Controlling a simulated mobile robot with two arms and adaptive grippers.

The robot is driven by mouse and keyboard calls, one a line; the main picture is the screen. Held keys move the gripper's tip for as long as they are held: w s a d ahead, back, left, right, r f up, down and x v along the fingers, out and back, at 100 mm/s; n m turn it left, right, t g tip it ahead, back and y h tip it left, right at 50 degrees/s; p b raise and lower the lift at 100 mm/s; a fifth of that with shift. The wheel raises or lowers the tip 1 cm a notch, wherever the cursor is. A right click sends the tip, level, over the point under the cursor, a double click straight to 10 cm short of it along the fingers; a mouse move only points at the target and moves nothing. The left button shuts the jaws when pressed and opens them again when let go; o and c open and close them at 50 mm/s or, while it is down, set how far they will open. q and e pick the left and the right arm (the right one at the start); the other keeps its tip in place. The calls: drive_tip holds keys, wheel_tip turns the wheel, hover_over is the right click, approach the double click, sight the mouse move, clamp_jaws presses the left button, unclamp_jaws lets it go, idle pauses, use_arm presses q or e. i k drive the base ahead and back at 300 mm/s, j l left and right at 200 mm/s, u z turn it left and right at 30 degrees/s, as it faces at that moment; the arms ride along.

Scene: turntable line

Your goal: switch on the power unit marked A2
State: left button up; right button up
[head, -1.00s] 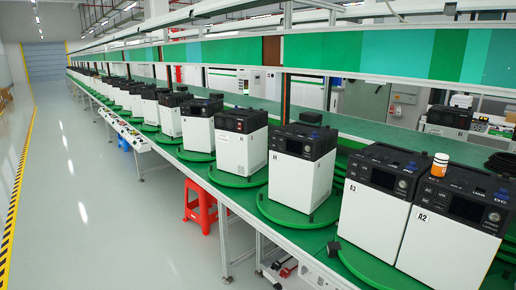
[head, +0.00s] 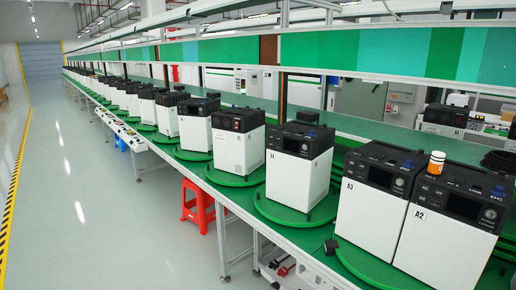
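The power unit marked A2 (head: 445,245) stands at the right front of the line, a white box with a black top and control panel. Its label sits at the upper left of its white front. Its black panel (head: 462,202) has a dark screen, small buttons on the left and a round control at the right; I cannot tell whether it is on. The unit marked A3 (head: 372,207) stands directly to its left on the same green turntable (head: 362,266). Neither of my grippers is in view.
An orange bottle with a white cap (head: 436,164) stands at the back of the two units' tops. More units on green turntables (head: 290,212) run away to the left along the bench. A red stool (head: 200,207) stands under the bench. The grey floor (head: 85,200) at left is clear.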

sight(491, 214)
drive_tip(key=z, duration=1.4)
